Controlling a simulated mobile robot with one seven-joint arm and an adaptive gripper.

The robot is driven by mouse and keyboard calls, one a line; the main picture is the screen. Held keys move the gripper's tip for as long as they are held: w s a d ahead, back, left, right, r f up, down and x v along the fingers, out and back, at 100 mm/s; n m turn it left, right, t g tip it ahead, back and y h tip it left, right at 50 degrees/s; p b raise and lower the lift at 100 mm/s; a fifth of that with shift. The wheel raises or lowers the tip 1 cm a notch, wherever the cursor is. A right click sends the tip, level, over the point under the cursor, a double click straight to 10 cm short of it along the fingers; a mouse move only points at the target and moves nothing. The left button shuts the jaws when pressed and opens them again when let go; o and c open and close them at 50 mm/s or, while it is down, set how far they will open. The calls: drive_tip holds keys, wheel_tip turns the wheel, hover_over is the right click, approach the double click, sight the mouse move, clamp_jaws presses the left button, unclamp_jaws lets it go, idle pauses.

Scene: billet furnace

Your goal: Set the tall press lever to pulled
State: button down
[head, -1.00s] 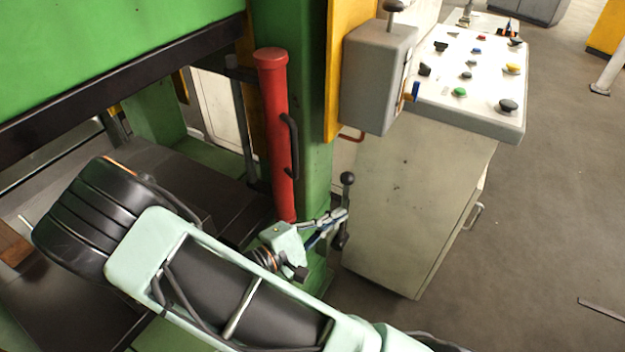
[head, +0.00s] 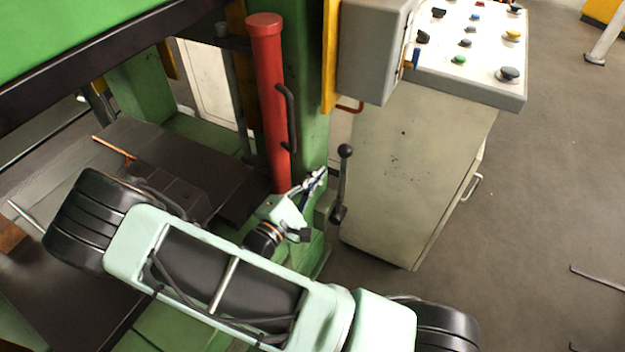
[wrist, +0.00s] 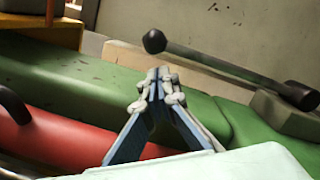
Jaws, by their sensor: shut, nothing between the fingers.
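The tall press lever (head: 342,183) is a thin black rod with a ball knob on top. It stands nearly upright from a pivot on a green block beside the press column. In the wrist view the lever (wrist: 222,66) runs from the knob at upper middle to its pivot at right. My gripper (head: 320,176) is shut and empty, just left of the lever in the head view. In the wrist view my gripper (wrist: 158,76) has its fingertips together below the knob, with a visible gap in the picture. I cannot tell the exact depth between them.
A red cylinder (head: 271,110) with a black handle stands just left of my gripper, along the green press column (head: 312,100). A pale control cabinet (head: 405,170) with a button panel stands right of the lever. Open floor (head: 550,200) lies further right.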

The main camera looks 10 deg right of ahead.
drive_tip(key=x, duration=0.5)
drive_tip(key=shift+w+d+b, duration=0.25)
drive_tip(key=shift+w+b, duration=0.05)
drive_tip(key=shift+s+d, duration=0.15)
